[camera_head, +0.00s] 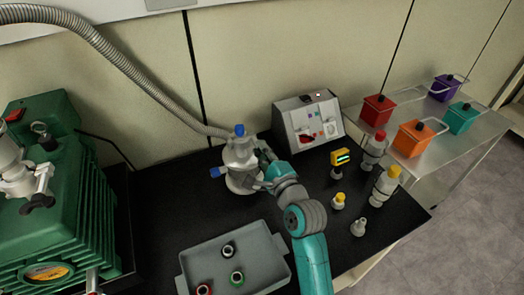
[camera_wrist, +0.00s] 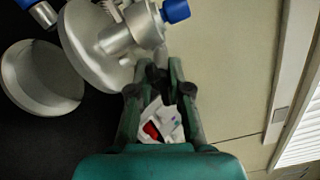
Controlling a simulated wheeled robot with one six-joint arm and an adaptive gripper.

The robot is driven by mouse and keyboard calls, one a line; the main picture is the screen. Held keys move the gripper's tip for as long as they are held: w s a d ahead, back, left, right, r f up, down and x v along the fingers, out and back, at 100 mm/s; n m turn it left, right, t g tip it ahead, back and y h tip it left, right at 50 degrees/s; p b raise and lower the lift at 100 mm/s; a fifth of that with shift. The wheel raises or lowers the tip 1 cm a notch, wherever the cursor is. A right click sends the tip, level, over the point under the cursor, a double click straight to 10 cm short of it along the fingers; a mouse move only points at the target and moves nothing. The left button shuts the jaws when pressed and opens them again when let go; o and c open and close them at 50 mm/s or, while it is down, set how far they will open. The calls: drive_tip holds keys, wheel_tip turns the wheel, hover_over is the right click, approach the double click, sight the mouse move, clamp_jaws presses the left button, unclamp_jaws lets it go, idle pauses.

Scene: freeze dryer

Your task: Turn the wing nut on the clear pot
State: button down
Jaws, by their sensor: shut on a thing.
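The pot (camera_head: 240,156) stands at the back of the black bench in the head view and looks silvery grey, with a blue cap on top and a blue knob at its left. In the wrist view its grey body (camera_wrist: 85,45) fills the upper left. My gripper (camera_head: 263,168) is at the pot's right side. In the wrist view my gripper's fingers (camera_wrist: 164,80) are closed around a small grey part beside the pot. This looks like the wing nut (camera_wrist: 160,73), mostly hidden between the fingertips.
A grey tray (camera_head: 205,262) with several small ringed parts lies in front of the pot. A control box (camera_head: 307,122) stands behind my arm. Several small fittings (camera_head: 359,227) stand to the right. A green pump (camera_head: 70,190) is at left. A metal hose (camera_head: 130,70) runs to the pot.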

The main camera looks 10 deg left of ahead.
drive_tip(key=m, duration=0.4)
drive_tip(key=shift+f+m, duration=0.2)
drive_tip(key=shift+m, duration=0.1)
drive_tip(key=m, duration=0.3)
drive_tip(key=shift+m, duration=0.4)
drive_tip(key=m, duration=0.4)
drive_tip(key=shift+r+m, duration=0.1)
drive_tip(key=shift+m, duration=2)
drive_tip(key=c, duration=0.8)
unclamp_jaws()
drive_tip(key=shift+r, duration=0.1)
